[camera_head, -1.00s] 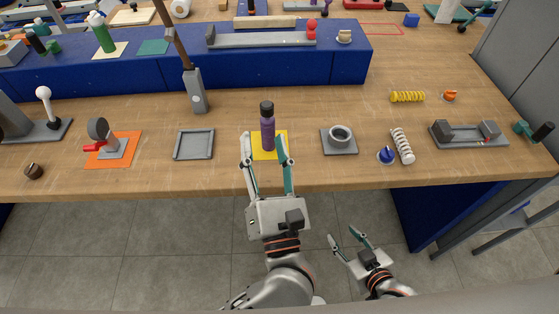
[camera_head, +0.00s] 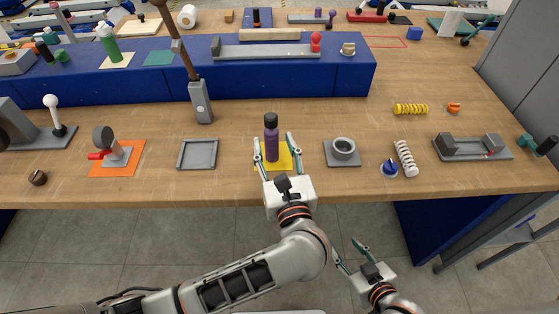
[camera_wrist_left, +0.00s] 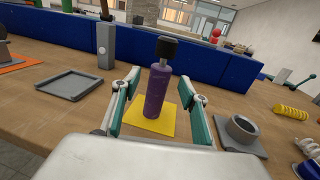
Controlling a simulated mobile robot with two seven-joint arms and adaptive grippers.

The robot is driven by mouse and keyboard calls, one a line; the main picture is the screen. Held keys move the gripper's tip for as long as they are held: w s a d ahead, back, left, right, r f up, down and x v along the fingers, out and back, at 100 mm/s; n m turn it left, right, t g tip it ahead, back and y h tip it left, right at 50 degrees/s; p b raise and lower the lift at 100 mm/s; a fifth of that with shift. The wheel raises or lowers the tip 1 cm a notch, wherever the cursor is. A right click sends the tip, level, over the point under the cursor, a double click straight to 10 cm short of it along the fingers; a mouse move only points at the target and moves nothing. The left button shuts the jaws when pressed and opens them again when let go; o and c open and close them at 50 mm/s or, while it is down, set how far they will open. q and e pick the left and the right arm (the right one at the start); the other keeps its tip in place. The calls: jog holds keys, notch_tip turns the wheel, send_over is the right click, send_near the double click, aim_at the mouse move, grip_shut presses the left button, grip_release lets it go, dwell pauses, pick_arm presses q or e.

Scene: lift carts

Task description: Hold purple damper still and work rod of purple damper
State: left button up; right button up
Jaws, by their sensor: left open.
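The purple damper (camera_head: 271,142) stands upright on a yellow mat (camera_head: 285,163), with a black cap (camera_head: 271,121) on top. In the left wrist view the damper (camera_wrist_left: 156,95) shows a short rod between its purple body and the black cap (camera_wrist_left: 165,48). My left gripper (camera_head: 277,148) is open, with its fingers on either side of the damper's lower body and a gap on each side. It also shows in the left wrist view (camera_wrist_left: 157,103). My right gripper (camera_head: 346,254) hangs below the table's front edge, open and empty, away from the damper.
A grey square tray (camera_head: 197,168) lies left of the damper, and a grey ring on a plate (camera_head: 343,160) stands to its right. A white spring (camera_head: 404,158) and blue knob (camera_head: 389,169) lie further right. A blue raised block (camera_head: 290,75) runs behind.

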aim_at(273, 140)
pick_arm(q)
jog(key=shift+w+a, duration=0.2)
jog(key=shift+w, duration=0.8)
jog(key=shift+w+a, duration=0.15)
jog(key=shift+w, duration=0.8)
jog(key=c, duration=0.4)
jog(key=shift+o, duration=0.2)
grip_shut()
